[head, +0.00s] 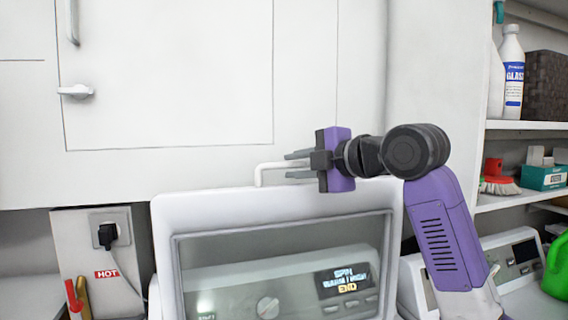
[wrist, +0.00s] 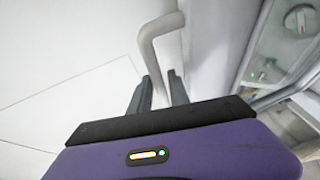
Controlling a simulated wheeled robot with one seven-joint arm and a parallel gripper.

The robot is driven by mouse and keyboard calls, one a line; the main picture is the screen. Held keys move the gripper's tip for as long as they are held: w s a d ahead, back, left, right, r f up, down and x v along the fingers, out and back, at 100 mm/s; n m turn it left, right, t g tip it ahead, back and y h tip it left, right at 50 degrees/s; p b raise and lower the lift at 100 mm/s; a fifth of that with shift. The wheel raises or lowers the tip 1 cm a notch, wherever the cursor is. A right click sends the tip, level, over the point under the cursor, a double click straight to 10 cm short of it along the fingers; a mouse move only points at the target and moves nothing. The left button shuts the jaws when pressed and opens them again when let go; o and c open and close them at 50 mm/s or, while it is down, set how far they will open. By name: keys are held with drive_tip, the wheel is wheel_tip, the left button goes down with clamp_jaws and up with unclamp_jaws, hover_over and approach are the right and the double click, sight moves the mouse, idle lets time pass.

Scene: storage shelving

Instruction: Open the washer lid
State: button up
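The washer lid (head: 175,222) is a white frame around a clear pane. It stands raised in the head view, and the control panel (head: 300,281) shows through the pane. A white bar handle (head: 262,175) rises from its top edge and shows large in the wrist view (wrist: 148,48). My gripper (head: 298,164) is at the lid's top edge and points left. Its two grey fingers lie on either side of the handle bar, apart from each other, with some gap beside the bar (wrist: 158,88). Part of the handle is hidden behind my gripper.
A white cabinet (head: 165,80) with a small latch (head: 76,91) stands close behind the lid. An outlet with a plug (head: 107,235) is at left. Shelves at right hold a bottle (head: 512,70), a dark basket (head: 546,75) and a brush (head: 500,186). A second machine (head: 520,262) stands at right.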

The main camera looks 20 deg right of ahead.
drive_tip(key=shift+p+x, duration=0.35)
drive_tip(key=shift+x, duration=1.45)
drive_tip(key=shift+s, duration=0.1)
clamp_jaws()
drive_tip(key=shift+f, duration=0.1)
